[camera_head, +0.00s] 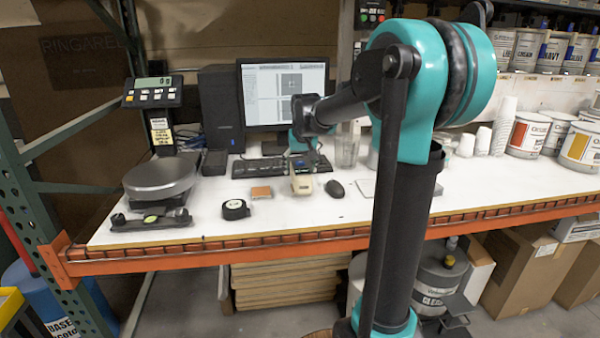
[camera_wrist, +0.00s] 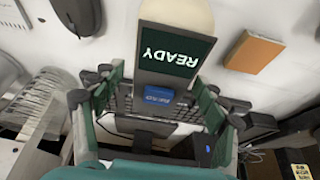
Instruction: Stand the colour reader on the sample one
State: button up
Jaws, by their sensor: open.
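The colour reader (camera_head: 301,184) is a pale handheld device on the white bench, in front of the keyboard. In the wrist view its dark screen (camera_wrist: 172,52) reads READY, upside down, above a blue button. An orange-brown sample square (camera_head: 261,192) lies flat on the bench to the left of the reader; it also shows in the wrist view (camera_wrist: 254,52). The reader stands apart from the sample. My gripper (camera_head: 304,160) is at the reader's far end. In the wrist view my gripper (camera_wrist: 156,95) is open, with fingers on both sides of the reader. Finger contact is unclear.
A dark mouse (camera_head: 335,188) is close right of the reader. A black tape measure (camera_head: 235,209) lies near the front edge. The keyboard (camera_head: 262,167) and monitor (camera_head: 284,95) are behind. A scale (camera_head: 160,177) stands left. A clear cup (camera_head: 347,150) stands back right.

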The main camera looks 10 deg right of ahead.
jog(key=v, duration=0.9)
jog(key=shift+s+r, duration=0.15)
jog(key=shift+r, duration=0.2)
